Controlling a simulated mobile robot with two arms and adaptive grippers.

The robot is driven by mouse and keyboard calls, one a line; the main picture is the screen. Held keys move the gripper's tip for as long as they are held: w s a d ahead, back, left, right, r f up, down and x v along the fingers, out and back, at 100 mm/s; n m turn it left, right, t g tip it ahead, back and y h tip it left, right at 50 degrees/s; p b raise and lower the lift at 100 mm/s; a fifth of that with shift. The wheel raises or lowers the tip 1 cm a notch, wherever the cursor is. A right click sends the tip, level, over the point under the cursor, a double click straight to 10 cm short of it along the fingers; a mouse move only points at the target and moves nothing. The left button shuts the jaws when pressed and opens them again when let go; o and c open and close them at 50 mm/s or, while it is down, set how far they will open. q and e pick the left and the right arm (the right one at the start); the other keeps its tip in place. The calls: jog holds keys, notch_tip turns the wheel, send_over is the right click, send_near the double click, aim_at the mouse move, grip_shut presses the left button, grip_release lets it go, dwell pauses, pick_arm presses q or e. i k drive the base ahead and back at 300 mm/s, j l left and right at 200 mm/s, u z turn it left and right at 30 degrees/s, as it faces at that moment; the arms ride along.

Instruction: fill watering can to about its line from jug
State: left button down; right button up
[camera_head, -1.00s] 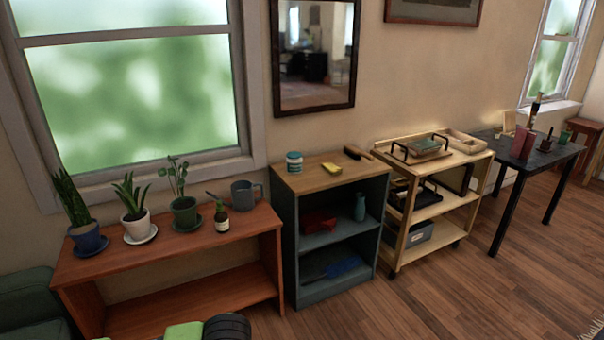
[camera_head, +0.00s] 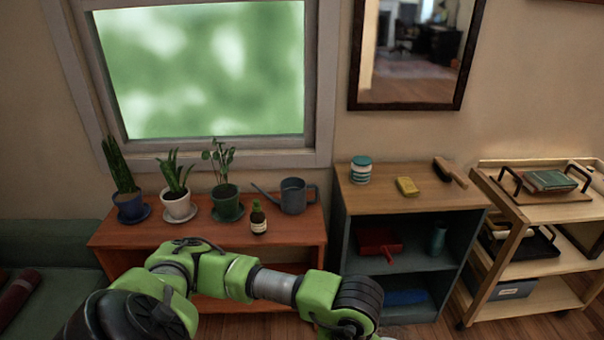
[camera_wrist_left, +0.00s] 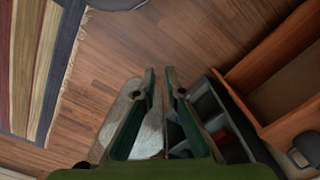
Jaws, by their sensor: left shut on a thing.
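The grey-blue watering can (camera_head: 293,195) stands upright on the wooden plant bench in the head view, its spout pointing left. Its fill line and inside cannot be made out. My left gripper (camera_wrist_left: 155,88) shows in the left wrist view, its two fingers around a pale, whitish thing (camera_wrist_left: 150,136), probably the jug; its full shape is hidden by the fingers. In the head view my left arm reaches across in front of the bench, and its gripper is out of the picture. My right gripper is not in view.
Several potted plants and a small labelled bottle (camera_head: 258,218) share the bench top (camera_head: 165,235) with the can. A dark shelf unit (camera_head: 410,199) with a jar (camera_head: 360,170) stands right of it, then a wooden cart (camera_head: 535,212). A striped rug (camera_wrist_left: 35,60) lies on the floor.

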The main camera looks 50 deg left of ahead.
aim_at(293, 201)
jog(key=i+l+u, duration=0.1)
jog(key=i+u, duration=0.2)
jog(key=i+l+u, duration=0.25)
jog(key=i, duration=0.25)
jog(key=i+l+u, duration=0.3)
jog(key=i+j, duration=0.05)
